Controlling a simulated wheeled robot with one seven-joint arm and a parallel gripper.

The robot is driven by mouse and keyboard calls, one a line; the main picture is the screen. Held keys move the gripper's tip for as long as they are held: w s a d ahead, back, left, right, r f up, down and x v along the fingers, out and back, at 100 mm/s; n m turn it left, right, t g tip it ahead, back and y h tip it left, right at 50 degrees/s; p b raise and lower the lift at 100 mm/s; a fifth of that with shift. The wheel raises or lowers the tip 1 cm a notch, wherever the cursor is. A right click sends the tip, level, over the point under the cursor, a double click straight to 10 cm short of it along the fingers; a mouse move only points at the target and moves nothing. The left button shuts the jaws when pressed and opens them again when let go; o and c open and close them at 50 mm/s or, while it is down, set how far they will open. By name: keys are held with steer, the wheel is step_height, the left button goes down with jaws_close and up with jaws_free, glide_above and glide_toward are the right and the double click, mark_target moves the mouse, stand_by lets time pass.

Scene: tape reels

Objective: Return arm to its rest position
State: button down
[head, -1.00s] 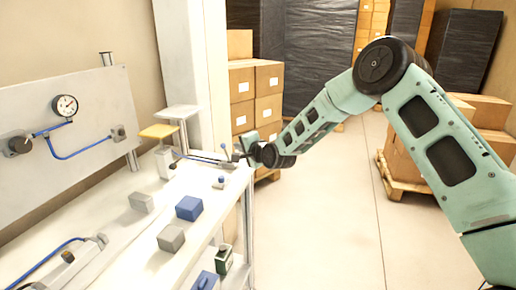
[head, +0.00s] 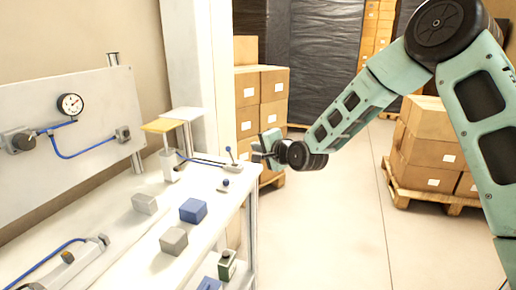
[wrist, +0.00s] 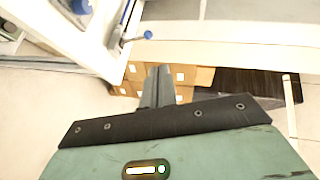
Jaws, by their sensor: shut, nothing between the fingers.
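My gripper (head: 258,151) is at the end of my green arm, just off the right far corner of the white workbench (head: 120,218). In the wrist view my gripper (wrist: 158,78) shows its two grey fingers together, with nothing between them. A lever with a blue knob (head: 228,150) stands at that bench corner, left of the fingers. The blue knob also shows in the wrist view (wrist: 148,35). The gripper appears apart from the lever and the bench.
A blue block (head: 193,210) and two grey blocks (head: 173,240) lie on the bench. A gauge panel (head: 60,140) stands behind. Stacked cartons (head: 273,85) stand beyond my gripper, and a loaded pallet (head: 432,200) is at right. The floor between is clear.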

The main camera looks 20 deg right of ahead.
steer(key=s+a+f+n+g, duration=0.1)
steer(key=s+a+n+g, duration=0.4)
steer(key=s, duration=0.6)
steer(key=s+a+f+n+g, duration=0.1)
steer(key=s+a+n+g, duration=0.2)
steer(key=s+a+n, duration=0.5)
steer(key=s+d+n+g+h, duration=0.2)
steer(key=s+d+n+g, duration=0.1)
steer(key=s, duration=1.1)
steer(key=s+d+n+g+h, duration=0.2)
steer(key=s+d+n+g, duration=0.1)
steer(key=s, duration=1)
steer(key=shift+s+d+r+n+h, duration=0.3)
steer(key=shift+s+d+r, duration=0.1)
steer(key=shift+d, duration=0.3)
steer(key=shift+w, duration=0.1)
